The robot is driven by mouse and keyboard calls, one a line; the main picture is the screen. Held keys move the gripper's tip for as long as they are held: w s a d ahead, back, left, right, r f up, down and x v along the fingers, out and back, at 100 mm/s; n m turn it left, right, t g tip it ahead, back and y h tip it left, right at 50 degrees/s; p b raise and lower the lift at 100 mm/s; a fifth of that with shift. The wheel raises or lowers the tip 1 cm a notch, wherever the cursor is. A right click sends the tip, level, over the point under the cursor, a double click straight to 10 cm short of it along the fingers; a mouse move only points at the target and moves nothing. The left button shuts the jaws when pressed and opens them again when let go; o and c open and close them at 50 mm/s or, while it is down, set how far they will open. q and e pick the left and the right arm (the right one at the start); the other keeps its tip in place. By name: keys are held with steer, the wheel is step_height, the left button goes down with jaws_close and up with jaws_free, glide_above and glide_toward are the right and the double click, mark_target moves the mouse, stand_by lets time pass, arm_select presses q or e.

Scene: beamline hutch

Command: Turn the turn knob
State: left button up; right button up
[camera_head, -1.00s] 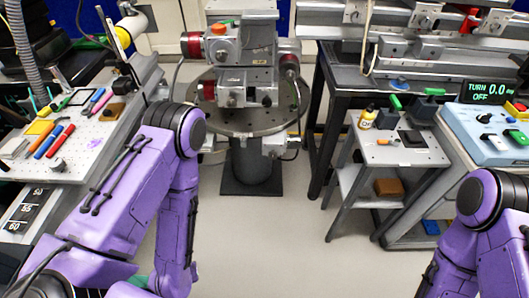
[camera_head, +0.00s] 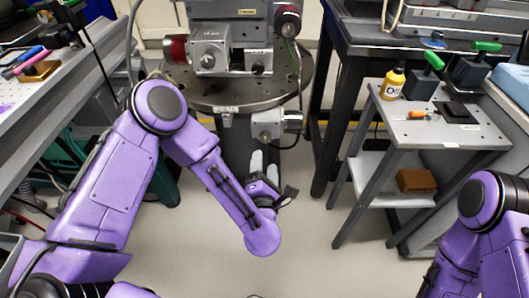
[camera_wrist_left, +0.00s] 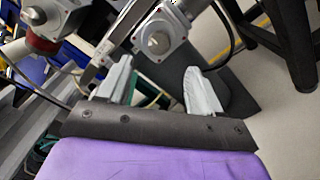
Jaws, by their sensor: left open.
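A grey square housing with a small metal knob (camera_head: 267,132) is mounted under the edge of the round perforated table. It shows larger at the top of the left wrist view, where the knob (camera_wrist_left: 159,42) faces me. I take it for the turn knob but cannot be sure. My left gripper (camera_head: 264,157) is just below it, fingers pointing up. In the left wrist view the two pale fingers of my left gripper (camera_wrist_left: 159,68) are spread apart with nothing between them, and the knob appears beyond the gap. My right gripper is out of view.
The round table (camera_head: 225,98) carries a stage with metal blocks. A grey side stand (camera_head: 400,122) at the right holds a yellow bottle (camera_head: 393,82) and green-handled blocks. A brown block (camera_head: 416,180) sits on its lower shelf. A bench (camera_head: 50,85) is at left. The floor between is clear.

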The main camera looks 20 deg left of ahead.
mark_target(265, 140)
arm_select(q)
steer(key=x, duration=0.9)
steer(key=shift+w+a+b, duration=0.2)
steer(key=shift+w+b, duration=0.1)
steer(key=c, duration=1)
